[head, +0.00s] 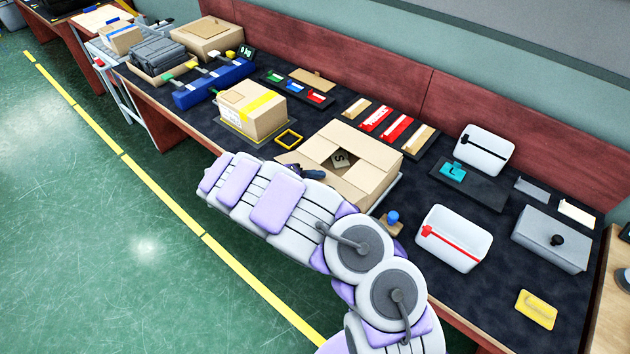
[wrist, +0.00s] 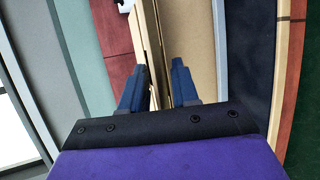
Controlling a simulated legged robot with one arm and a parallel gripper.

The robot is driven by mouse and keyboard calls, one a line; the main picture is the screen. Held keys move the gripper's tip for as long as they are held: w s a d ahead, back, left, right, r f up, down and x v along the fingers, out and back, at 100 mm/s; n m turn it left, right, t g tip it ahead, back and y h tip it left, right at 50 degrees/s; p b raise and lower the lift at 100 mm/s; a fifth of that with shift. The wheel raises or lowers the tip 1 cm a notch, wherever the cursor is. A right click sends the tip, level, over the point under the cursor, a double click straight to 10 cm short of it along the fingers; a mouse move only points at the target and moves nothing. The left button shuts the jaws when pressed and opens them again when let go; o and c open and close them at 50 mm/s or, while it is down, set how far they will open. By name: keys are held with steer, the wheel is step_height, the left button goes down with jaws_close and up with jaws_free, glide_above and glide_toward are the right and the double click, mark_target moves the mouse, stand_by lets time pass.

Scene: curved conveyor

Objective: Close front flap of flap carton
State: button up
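The flap carton (head: 368,150) is a tan cardboard box on the dark bench in the middle of the head view. Its top is partly covered by flaps, with a dark gap in which a small item marked "S" (head: 341,159) shows. My arm hides part of its front, and I cannot clearly tell the front flap's angle. My gripper (head: 312,173) shows only as a small dark blue part at the carton's left front. In the wrist view my gripper's two blue fingers (wrist: 157,80) are apart, with cardboard (wrist: 188,35) just beyond them. I cannot tell whether they touch it.
A taped carton (head: 252,108) stands to the left with a yellow square frame (head: 288,138) beside it. Trays of coloured parts (head: 378,118) lie behind.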

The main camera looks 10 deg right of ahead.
jaws_close()
stand_by(0.3)
steer(key=shift+f, duration=0.1)
stand_by(1.1)
